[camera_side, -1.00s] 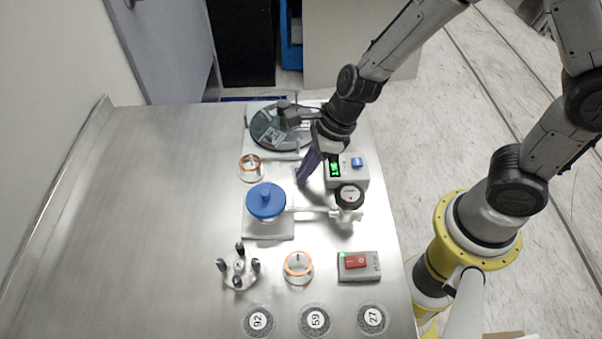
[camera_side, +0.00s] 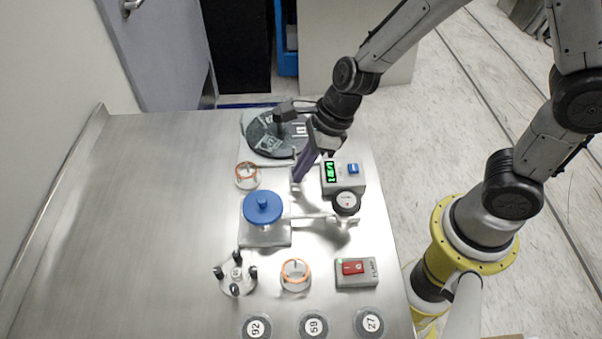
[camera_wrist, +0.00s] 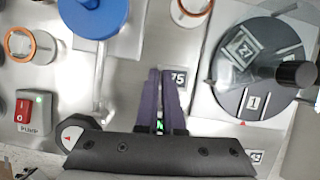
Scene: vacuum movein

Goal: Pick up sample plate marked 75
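A white tag reading 75 (camera_wrist: 178,78) shows in the wrist view just right of my fingertips, partly hidden by the right finger. I cannot tell whether it is on a sample plate, and I cannot make it out in the side view. My gripper (camera_wrist: 160,72) has two purple fingers almost side by side, with a narrow gap between them and nothing clearly held. In the side view my gripper (camera_side: 297,181) points down between the grey disc and the blue-knobbed vessel; its height over the table is hard to judge. Three dark round plates lie at the front, marked 92 (camera_side: 256,328), 59 (camera_side: 313,327) and 27 (camera_side: 369,323).
A dark disc (camera_side: 262,139) with number tags stands at the back. A box with a green display (camera_side: 344,180), a gauge (camera_side: 346,202) and a blue-knobbed vessel (camera_side: 262,208) stand close to my gripper. The left table is clear.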

